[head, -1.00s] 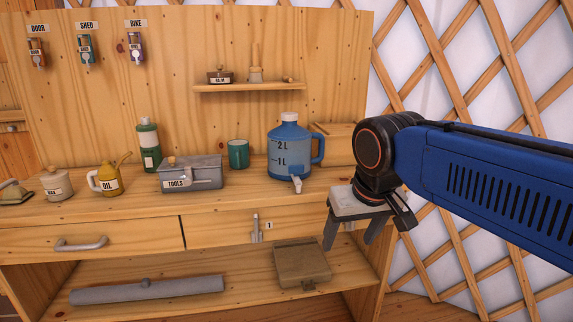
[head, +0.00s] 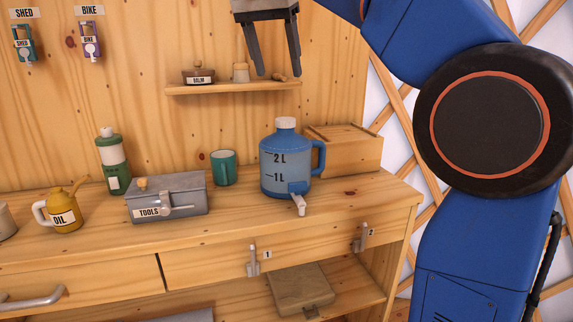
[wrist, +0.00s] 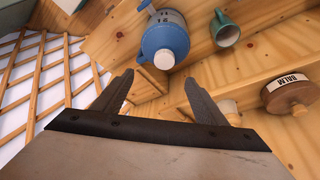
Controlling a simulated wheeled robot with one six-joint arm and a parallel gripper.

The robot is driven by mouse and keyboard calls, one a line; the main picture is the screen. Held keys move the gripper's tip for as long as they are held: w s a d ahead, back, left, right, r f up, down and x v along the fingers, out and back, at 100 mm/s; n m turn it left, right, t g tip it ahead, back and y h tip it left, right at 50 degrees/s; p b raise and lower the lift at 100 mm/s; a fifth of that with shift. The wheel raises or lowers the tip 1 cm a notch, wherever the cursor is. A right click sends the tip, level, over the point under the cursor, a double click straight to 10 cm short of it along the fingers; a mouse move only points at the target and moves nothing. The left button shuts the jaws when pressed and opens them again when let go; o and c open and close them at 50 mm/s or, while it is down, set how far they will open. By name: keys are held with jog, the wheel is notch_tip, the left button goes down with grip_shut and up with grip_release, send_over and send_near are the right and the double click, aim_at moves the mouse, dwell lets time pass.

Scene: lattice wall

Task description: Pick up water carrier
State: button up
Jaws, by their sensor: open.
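The water carrier (head: 284,160) is a blue jug with a white cap, a side handle, a spigot at its lower front and 1 L and 2 L marks. It stands upright on the workbench top, right of the green mug. My gripper (head: 277,74) is open and empty, above the carrier and in front of the small shelf, with its fingers pointing down. In the wrist view, the carrier (wrist: 165,42) shows cap-end towards me, beyond the open fingers (wrist: 157,85).
A green mug (head: 223,168) and a grey tools box (head: 166,199) stand left of the carrier. A wooden box (head: 345,150) is close behind its right side. The shelf (head: 230,88) above holds a balm tin (head: 199,75). The bench front between carrier and edge is clear.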

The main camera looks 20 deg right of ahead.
aim_at(285, 119)
jog(key=x, duration=1.6)
jog(key=shift+w+a+f, duration=0.2)
jog(key=shift+w+a, duration=0.15)
jog(key=shift+w, duration=0.1)
jog(key=shift+c, duration=0.6)
grip_shut()
